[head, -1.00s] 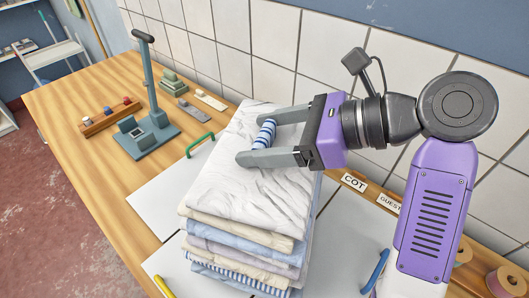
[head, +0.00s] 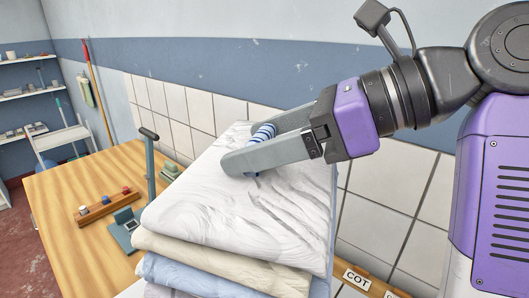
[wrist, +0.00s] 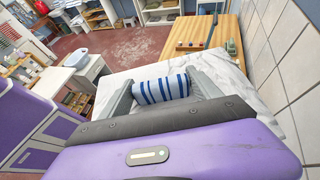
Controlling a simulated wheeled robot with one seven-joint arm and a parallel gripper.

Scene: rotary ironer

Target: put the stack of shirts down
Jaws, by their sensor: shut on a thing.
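The stack of shirts (head: 235,205) fills the middle of the head view: a white folded shirt on top, cream and pale blue ones below. Its lower part is cut off by the picture edge. A blue-and-white striped roll (head: 264,131) lies on the top shirt. My gripper (head: 250,151) reaches in from the right and is shut on this roll, one finger on each side. In the wrist view the roll (wrist: 162,89) sits between both fingers, with the white top shirt around it. The underside of the stack is hidden.
The wooden table (head: 62,195) is behind and left of the stack. It bears a grey stand (head: 150,172) and a wooden rack (head: 103,207) with small coloured pieces. A tiled wall (head: 180,105) runs close behind. A COT label (head: 356,280) shows at lower right.

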